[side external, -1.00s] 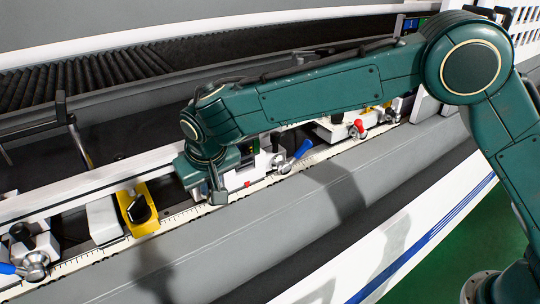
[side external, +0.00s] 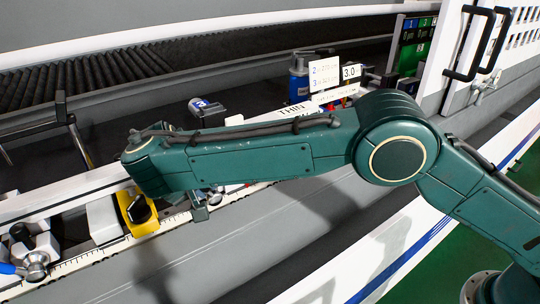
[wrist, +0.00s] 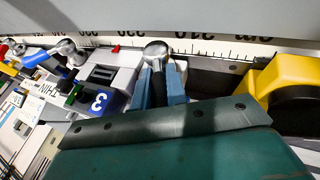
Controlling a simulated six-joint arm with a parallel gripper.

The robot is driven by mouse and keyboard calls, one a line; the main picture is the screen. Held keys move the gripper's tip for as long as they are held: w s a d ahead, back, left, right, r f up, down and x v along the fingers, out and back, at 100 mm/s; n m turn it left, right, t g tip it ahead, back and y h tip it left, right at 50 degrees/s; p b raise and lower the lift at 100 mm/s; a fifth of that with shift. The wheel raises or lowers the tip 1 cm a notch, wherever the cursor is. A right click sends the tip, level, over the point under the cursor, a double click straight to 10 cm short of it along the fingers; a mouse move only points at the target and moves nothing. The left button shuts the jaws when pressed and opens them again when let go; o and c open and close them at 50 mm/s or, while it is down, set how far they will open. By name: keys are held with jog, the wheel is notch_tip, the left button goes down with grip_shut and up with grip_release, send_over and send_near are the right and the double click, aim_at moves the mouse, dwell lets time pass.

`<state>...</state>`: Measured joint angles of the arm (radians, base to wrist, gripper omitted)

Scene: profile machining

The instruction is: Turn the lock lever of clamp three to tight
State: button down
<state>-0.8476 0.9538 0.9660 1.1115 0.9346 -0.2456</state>
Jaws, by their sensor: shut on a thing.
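In the wrist view, a lever with a round silver end (wrist: 157,48) and a dark stem stands between the two blue fingers of my gripper (wrist: 161,85). The fingers are shut on it. Left of it is the clamp block with a blue "3" label (wrist: 97,99) and a red mark on its top. In the side view, my gripper (side external: 199,212) shows only partly below my forearm, close to the rail scale. The clamp and its lever are mostly hidden there by my arm.
A yellow block with a black knob (side external: 139,210) is close to my gripper; the yellow block also shows at right in the wrist view (wrist: 285,80). A blue-handled lever (wrist: 40,58) lies left of clamp three. A white scale (side external: 90,258) runs along the rail.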

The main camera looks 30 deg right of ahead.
jog(key=shift+a, duration=0.1)
dwell(0.6)
jog(key=c, duration=1.4)
grip_release()
